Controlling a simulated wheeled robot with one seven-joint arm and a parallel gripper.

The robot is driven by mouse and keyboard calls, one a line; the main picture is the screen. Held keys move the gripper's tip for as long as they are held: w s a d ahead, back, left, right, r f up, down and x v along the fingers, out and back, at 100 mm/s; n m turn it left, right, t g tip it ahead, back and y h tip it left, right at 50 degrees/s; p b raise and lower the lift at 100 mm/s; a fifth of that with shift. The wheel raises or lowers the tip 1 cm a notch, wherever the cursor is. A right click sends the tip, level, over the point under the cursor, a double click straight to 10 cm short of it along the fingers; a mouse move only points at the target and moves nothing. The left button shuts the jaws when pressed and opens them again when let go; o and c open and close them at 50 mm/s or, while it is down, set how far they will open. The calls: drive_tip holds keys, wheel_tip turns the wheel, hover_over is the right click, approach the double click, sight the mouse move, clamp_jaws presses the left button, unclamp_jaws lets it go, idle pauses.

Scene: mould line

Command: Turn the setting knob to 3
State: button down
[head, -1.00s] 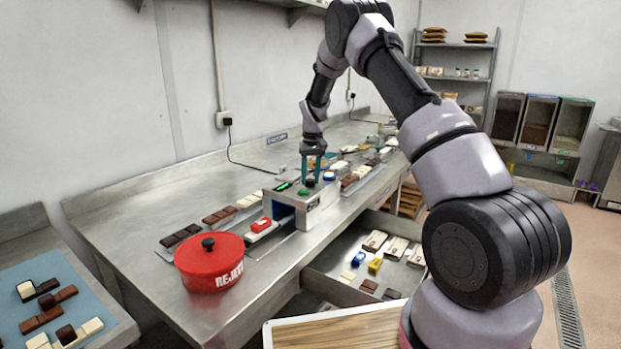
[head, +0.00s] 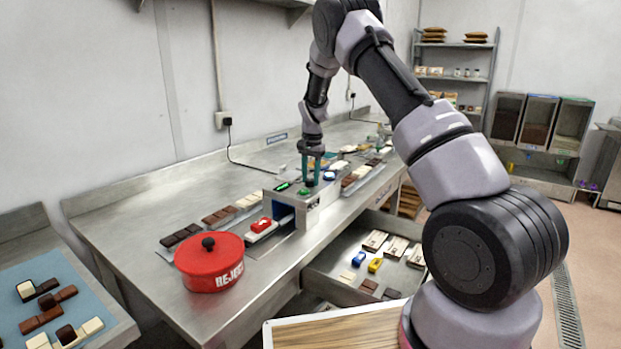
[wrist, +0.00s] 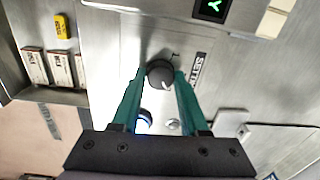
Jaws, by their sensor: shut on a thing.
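The setting knob (wrist: 160,73) is a round dark grey knob on the machine's metal top in the wrist view. A partly hidden label starting "SETT" (wrist: 197,72) lies right of the knob; I cannot read any dial numbers. A dark display (wrist: 211,8) shows a green sign. In the head view my gripper (head: 311,180) points down onto the machine (head: 312,206) and hides the knob.
A green button (head: 304,191) and a blue button (head: 329,176) sit close to the gripper. A red pot marked "REJECT" (head: 210,270) stands on the steel bench at left. An open drawer (head: 335,288) holds bars and small blocks. Chocolate pieces line the bench.

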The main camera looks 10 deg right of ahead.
sight(312, 180)
drive_tip(key=shift+m, duration=0.9)
drive_tip(key=shift+c, duration=2.1)
unclamp_jaws()
wheel_tip(312, 180, up, 11)
drive_tip(key=shift+s+d, duration=0.2)
drive_tip(key=shift+s, duration=0.05)
drive_tip(key=shift+f, duration=0.1)
